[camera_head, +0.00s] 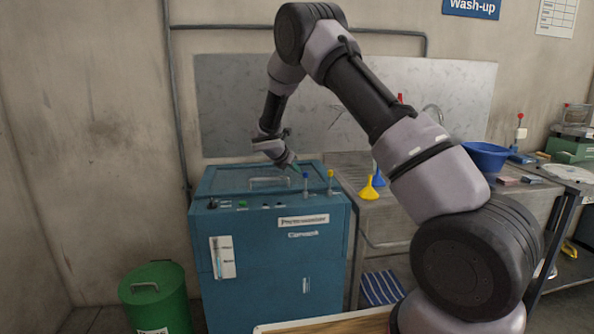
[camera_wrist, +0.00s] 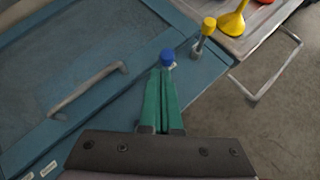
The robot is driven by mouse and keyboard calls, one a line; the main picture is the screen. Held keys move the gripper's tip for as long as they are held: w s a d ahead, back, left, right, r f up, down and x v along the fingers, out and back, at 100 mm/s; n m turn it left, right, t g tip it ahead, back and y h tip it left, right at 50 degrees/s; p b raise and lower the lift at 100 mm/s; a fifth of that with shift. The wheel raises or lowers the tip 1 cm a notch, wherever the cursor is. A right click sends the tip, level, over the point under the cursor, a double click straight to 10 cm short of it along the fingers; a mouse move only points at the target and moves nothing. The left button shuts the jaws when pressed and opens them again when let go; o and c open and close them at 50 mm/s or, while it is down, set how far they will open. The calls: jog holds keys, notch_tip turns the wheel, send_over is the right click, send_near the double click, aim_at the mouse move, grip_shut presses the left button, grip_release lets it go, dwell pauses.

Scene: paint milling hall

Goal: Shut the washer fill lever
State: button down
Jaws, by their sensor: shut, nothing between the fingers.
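The washer (camera_head: 270,250) is a blue cabinet with a lid and a handle (camera_head: 268,182). Two short levers stand at the right of its top front edge, one with a blue knob (camera_head: 306,175) and one with a yellow knob (camera_head: 330,173). I cannot read which is the fill lever. In the wrist view, the blue knob (camera_wrist: 167,56) is just beyond the tips of my gripper (camera_wrist: 161,75), whose green fingers are together and empty. I cannot tell whether they touch it. The yellow knob (camera_wrist: 208,25) is farther right. In the head view, my gripper (camera_head: 294,164) is over the lid.
A steel sink bench (camera_head: 390,208) adjoins the washer on the right, with a yellow funnel (camera_head: 369,189) and a blue basin (camera_head: 484,156). A green bin (camera_head: 155,295) stands at the left on the floor. The wall is close behind the washer.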

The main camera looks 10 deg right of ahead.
jog(key=s+a+r, duration=0.4)
jog(key=a+r, duration=0.1)
jog(key=r, duration=0.3)
jog(key=shift+a, duration=0.35)
jog(key=shift+r, duration=0.1)
dwell(1.3)
